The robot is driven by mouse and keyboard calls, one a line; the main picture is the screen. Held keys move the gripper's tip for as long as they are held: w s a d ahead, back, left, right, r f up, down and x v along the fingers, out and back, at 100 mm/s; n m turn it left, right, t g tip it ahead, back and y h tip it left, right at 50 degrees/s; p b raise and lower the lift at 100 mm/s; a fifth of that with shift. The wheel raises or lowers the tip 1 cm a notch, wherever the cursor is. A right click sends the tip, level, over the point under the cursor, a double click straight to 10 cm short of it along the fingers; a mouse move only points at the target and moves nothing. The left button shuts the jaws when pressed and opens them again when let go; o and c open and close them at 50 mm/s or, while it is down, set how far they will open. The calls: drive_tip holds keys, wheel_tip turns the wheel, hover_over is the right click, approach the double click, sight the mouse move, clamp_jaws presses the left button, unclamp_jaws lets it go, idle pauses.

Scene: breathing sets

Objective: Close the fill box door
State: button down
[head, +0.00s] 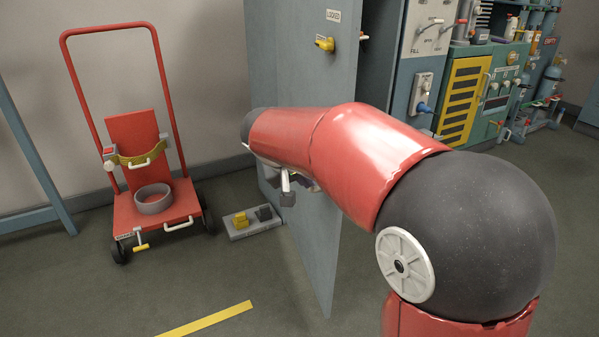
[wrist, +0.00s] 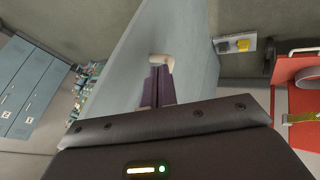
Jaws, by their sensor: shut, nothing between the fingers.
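A tall grey-blue door panel (head: 335,215) stands swung out in the middle of the head view, with a yellow handle (head: 324,44) near its top. A yellow barred door (head: 460,95) with a pale upright handle is on the green cabinet to the right, beside a panel marked FILL. No label in view says which is the fill box door. My gripper (wrist: 160,75) is shut and empty in the wrist view, pointing at the grey-blue panel (wrist: 195,35). A pale bent handle (wrist: 162,61) is at its fingertips; touching or not I cannot tell. My arm hides most of the gripper in the head view.
A red cart (head: 155,215) stands at the left by the wall. A small grey block with yellow and black pedals (head: 252,222) lies on the floor beside the panel. Blue cylinders (head: 548,85) stand far right.

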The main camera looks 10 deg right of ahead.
drive_tip(key=shift+w+d+f, duration=0.2)
drive_tip(key=shift+d+f, duration=0.05)
drive_tip(key=shift+d, duration=0.55)
drive_tip(key=shift+w+d+f, duration=0.25)
drive_tip(key=shift+d, duration=0.5)
drive_tip(key=shift+w+d+f, duration=0.2)
drive_tip(key=shift+d+f, duration=0.05)
drive_tip(key=shift+d, duration=0.55)
